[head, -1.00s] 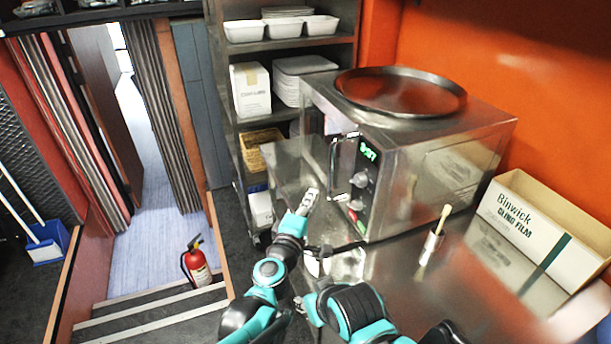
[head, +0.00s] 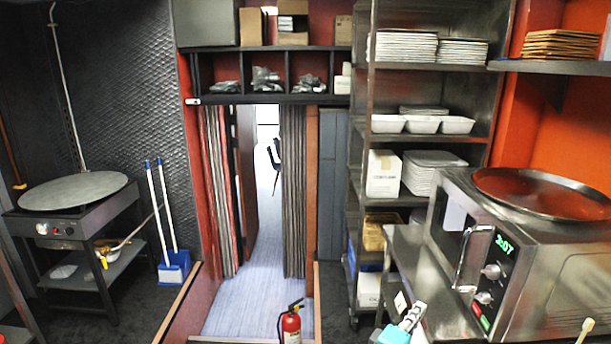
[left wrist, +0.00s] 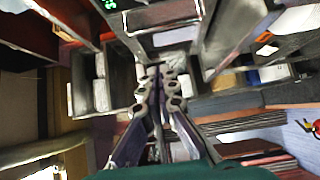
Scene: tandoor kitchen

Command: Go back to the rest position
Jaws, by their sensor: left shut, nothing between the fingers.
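My left gripper (head: 412,315) shows at the bottom edge of the head view, with a little of its teal arm. It is beside the steel counter (head: 405,250), in front of the microwave (head: 560,265). It is shut and empty. In the left wrist view, its fingers (left wrist: 160,82) lie close together with nothing held between them. Most of the left arm is below the picture.
The microwave with a round tray (head: 545,190) on top stands at right. A steel shelf unit (head: 425,82) holds plates and white dishes. A fire extinguisher (head: 291,325) stands at bottom centre. A round griddle (head: 74,190) is at far left. The doorway floor (head: 255,265) is clear.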

